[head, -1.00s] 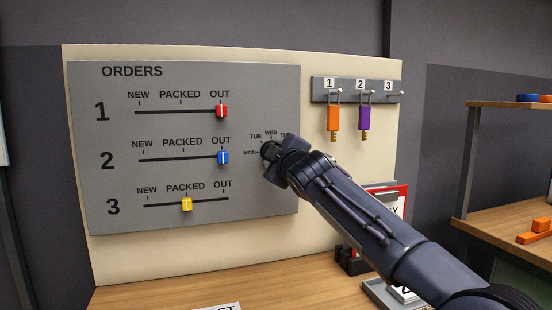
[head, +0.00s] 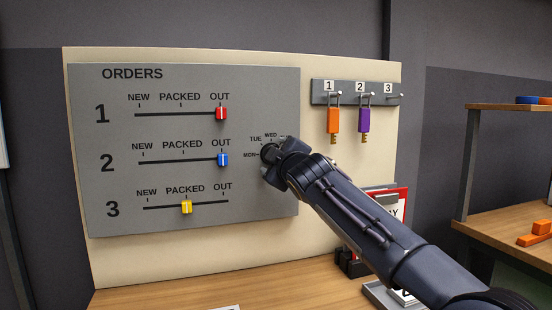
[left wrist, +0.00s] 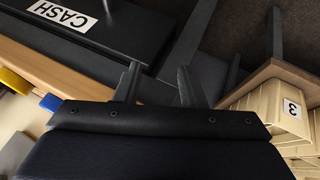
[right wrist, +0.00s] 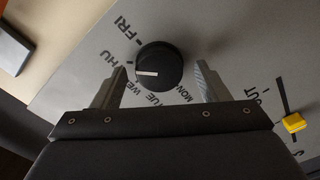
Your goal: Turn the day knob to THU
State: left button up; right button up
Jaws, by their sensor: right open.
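The black day knob (right wrist: 160,62) is on the grey orders board (head: 120,215), with day labels around it. In the right wrist view its white pointer line faces left, toward the THU and WED side; the exact mark is hard to tell. My right gripper (head: 275,153) is at the knob, its fingers open on either side of it; I cannot tell whether they touch it. In the head view it covers part of the dial, including the THU label. My left gripper (left wrist: 157,72) is open and empty, away from the board.
Red (head: 221,114), blue (head: 223,160) and yellow (head: 187,207) sliders sit left of the knob. Orange (head: 333,120) and purple (head: 364,120) tags hang on hooks at right. A black box labelled CASH (left wrist: 60,17) and a bin marked 3 (left wrist: 265,115) show in the left wrist view.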

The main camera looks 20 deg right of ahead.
jog(key=shift+s, duration=0.1)
jog(key=s+b, duration=0.2)
jog(key=s, duration=0.5)
jog(key=shift+s+d, duration=0.15)
jog(key=shift+s, duration=0.15)
